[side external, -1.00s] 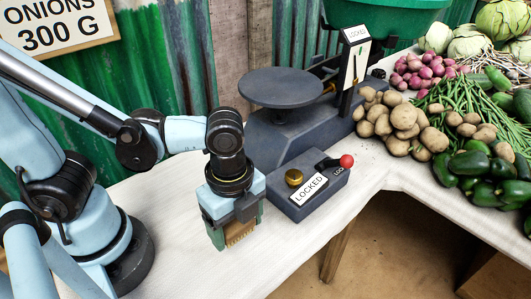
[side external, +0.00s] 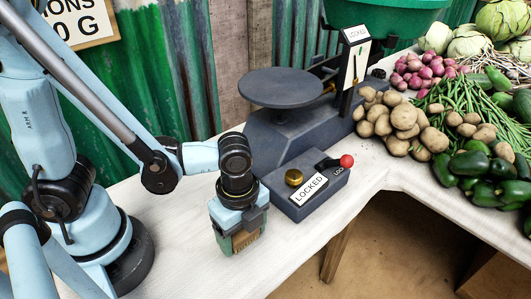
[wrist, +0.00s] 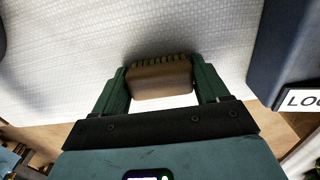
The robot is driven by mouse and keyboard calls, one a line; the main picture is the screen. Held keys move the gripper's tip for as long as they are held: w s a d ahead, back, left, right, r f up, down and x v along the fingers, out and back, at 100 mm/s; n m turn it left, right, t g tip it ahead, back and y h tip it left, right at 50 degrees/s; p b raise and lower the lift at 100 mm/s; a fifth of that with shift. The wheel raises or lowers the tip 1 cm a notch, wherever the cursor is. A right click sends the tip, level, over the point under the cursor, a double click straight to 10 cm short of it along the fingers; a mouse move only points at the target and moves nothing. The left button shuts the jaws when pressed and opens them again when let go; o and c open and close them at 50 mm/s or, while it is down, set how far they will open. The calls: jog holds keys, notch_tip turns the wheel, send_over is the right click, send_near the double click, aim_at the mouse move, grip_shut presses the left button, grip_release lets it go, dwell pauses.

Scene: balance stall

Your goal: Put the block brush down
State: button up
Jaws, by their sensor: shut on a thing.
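The block brush (side external: 245,241) is a small wooden block with bristles, low over or on the white table (side external: 180,225) near its front edge. In the wrist view the brush (wrist: 160,80) sits between two green fingers, bristles towards the top of the picture. My gripper (side external: 240,243), also in the wrist view (wrist: 160,88), is shut on it. I cannot tell whether the brush touches the table.
A grey lock box (side external: 305,190) with a red-knobbed lever stands just right of my gripper. Behind it is a scale with a round dark pan (side external: 287,88). Potatoes (side external: 400,115) and green peppers (side external: 480,175) lie to the right. The table left of my gripper is clear.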

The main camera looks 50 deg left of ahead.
aim_at(242, 230)
jog(key=shift+f, duration=0.15)
jog(key=o, duration=1.1)
jog(key=shift+o, duration=0.5)
jog(key=shift+s, duration=0.1)
jog(key=shift+s, duration=0.1)
jog(key=shift+r, duration=6.05)
jog(key=w+a+r+n+t, duration=0.1)
jog(key=w+a+n+t, duration=0.2)
jog(key=a+n, duration=0.3)
jog(key=w+a+r+n+t, duration=0.1)
jog(key=w+a+n+t, duration=0.3)
jog(key=n, duration=0.8)
jog(key=a, duration=0.2)
jog(key=shift+w+a, duration=0.25)
jog(key=shift+a, duration=0.05)
